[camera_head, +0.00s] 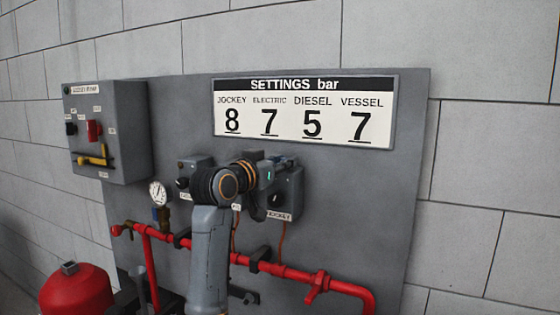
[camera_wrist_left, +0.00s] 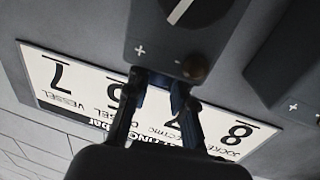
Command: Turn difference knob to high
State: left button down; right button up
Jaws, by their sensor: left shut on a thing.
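The grey jockey box (camera_head: 290,202) is fixed to the panel below the sign, with a dark knob on its face. In the wrist view this box (camera_wrist_left: 215,40) fills the top, with a large slotted knob (camera_wrist_left: 188,8), a plus mark and a small brownish round part (camera_wrist_left: 195,68). My left gripper (camera_head: 266,172) is at the box's upper left. In the wrist view its two fingers (camera_wrist_left: 162,82) are at the box's edge, shut on a small dark part mostly hidden between them. I cannot tell whether this is the difference knob. My right gripper is not in view.
The settings sign (camera_head: 305,112) reads jockey 8, electric 7, diesel 5, vessel 7. A second grey box (camera_head: 186,178) stands left of my gripper. A gauge (camera_head: 158,193), red pipes (camera_head: 290,273) and a control cabinet (camera_head: 125,130) are nearby. Bare panel lies right of the jockey box.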

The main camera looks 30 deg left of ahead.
pick_arm(q)
jog(key=shift+a+f+m+h, duration=0.15)
jog(key=shift+m+h, duration=0.35)
jog(key=shift+h, duration=0.3)
jog(key=c, duration=1.2)
grip_release()
jog(key=shift+o, duration=0.3)
jog(key=shift+a, duration=0.15)
jog(key=shift+s, duration=0.3)
jog(key=s+a, duration=0.2)
jog(key=s, duration=0.9)
jog(key=shift+s, duration=0.15)
